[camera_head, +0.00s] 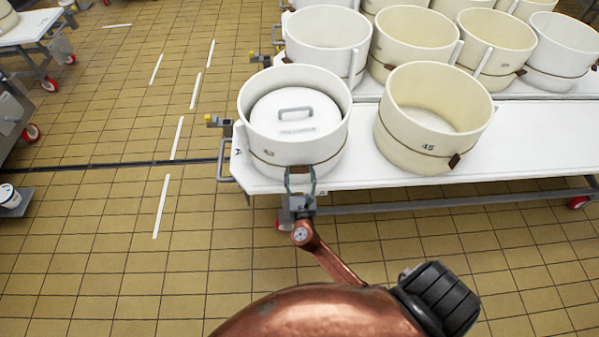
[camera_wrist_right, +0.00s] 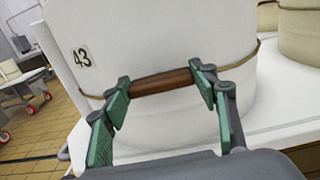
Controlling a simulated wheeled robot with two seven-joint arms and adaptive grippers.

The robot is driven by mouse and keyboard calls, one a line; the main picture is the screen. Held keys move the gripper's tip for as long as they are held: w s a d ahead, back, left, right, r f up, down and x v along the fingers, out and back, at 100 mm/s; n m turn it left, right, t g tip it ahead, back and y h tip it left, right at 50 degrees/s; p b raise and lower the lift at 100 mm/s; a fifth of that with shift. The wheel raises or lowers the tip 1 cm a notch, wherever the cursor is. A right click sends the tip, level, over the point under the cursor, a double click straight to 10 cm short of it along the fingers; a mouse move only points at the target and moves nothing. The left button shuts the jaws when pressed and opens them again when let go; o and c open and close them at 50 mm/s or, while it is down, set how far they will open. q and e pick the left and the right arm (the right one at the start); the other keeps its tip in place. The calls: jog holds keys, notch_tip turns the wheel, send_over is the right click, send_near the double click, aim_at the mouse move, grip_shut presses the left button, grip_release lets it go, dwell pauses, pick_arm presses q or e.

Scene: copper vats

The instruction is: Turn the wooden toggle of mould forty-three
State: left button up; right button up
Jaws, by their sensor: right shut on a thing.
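Mould forty-three (camera_head: 293,120) is a white round tub at the left end of the white table, with a lid with a grey handle (camera_head: 296,109) inside it. In the right wrist view the label 43 (camera_wrist_right: 82,57) shows on its wall (camera_wrist_right: 150,40). A cord runs round the mould and holds the brown wooden toggle (camera_wrist_right: 161,82) at its front. My right gripper (camera_head: 300,178) is shut on the toggle, with one green-padded finger at each end of it. The toggle lies almost level across the wall in the wrist view. My left gripper is not in view.
A cream mould marked 45 (camera_head: 428,120) stands to the right on the same table (camera_head: 530,150). Several more moulds stand on a table behind (camera_head: 545,88). Grey handles stick out at the table's left end (camera_head: 226,160). The tiled floor (camera_head: 110,230) at the left is mostly clear.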

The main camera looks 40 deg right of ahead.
jog(key=shift+c, duration=1.4)
